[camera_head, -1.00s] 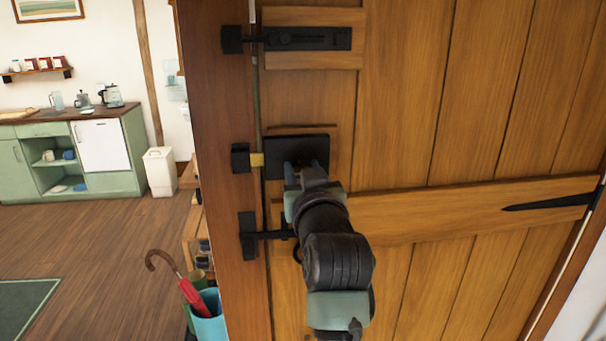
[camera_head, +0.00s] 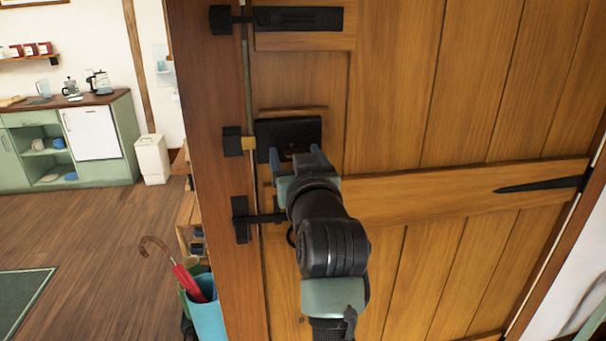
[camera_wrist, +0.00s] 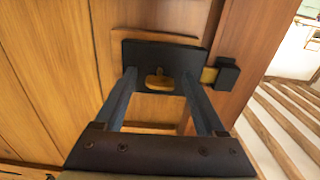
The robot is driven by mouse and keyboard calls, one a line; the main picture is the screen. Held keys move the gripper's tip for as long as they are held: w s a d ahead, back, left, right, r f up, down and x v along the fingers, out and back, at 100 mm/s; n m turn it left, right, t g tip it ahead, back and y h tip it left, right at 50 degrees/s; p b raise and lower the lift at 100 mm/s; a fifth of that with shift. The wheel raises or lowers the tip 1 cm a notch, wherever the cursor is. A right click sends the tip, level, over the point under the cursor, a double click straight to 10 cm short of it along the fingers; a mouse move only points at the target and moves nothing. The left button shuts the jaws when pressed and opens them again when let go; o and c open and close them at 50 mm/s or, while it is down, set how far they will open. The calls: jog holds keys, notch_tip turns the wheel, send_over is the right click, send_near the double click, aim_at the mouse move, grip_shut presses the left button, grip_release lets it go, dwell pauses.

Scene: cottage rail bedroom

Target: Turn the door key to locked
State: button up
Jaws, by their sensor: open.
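The black lock plate (camera_head: 288,132) is on the wooden door near its left edge, and it also shows in the wrist view (camera_wrist: 140,52). The brass key (camera_wrist: 158,82) sits in it, its bow lying roughly level in the wrist view; my gripper hides it in the head view. A brass bolt (camera_wrist: 208,75) spans from the plate to the black keeper (camera_wrist: 228,74) on the frame. It also shows in the head view (camera_head: 249,143). My gripper (camera_wrist: 158,76) is open, with one finger on each side of the key and visible gaps between.
A black slide bolt (camera_head: 298,18) is above the lock and a black latch (camera_head: 241,219) below it. A strap hinge (camera_head: 540,185) crosses the door at right. An umbrella (camera_head: 188,282) stands in a blue bin (camera_head: 208,318) left of the frame.

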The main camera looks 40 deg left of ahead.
jog(key=b+v, duration=0.1)
jog(key=v, duration=1.1)
jog(key=shift+b, duration=0.3)
jog(key=w+d+r+m+t+h+p, duration=0.1)
jog(key=d+r+m+t+h+p, duration=0.3)
jog(key=d+r+t, duration=0.7)
jog(key=s+d+r+m+t+h+p, duration=0.2)
jog(key=d+r+h, duration=0.3)
jog(key=r, duration=0.5)
jog(key=s+d+r+m+t+h+p, duration=0.2)
jog(key=s+d+r+m+h+p, duration=0.1)
jog(key=d+r, duration=0.7)
jog(key=shift+s+r+m+t+h, duration=0.4)
jog(key=shift+s+m+h, duration=0.1)
jog(key=shift+s+h, duration=0.5)
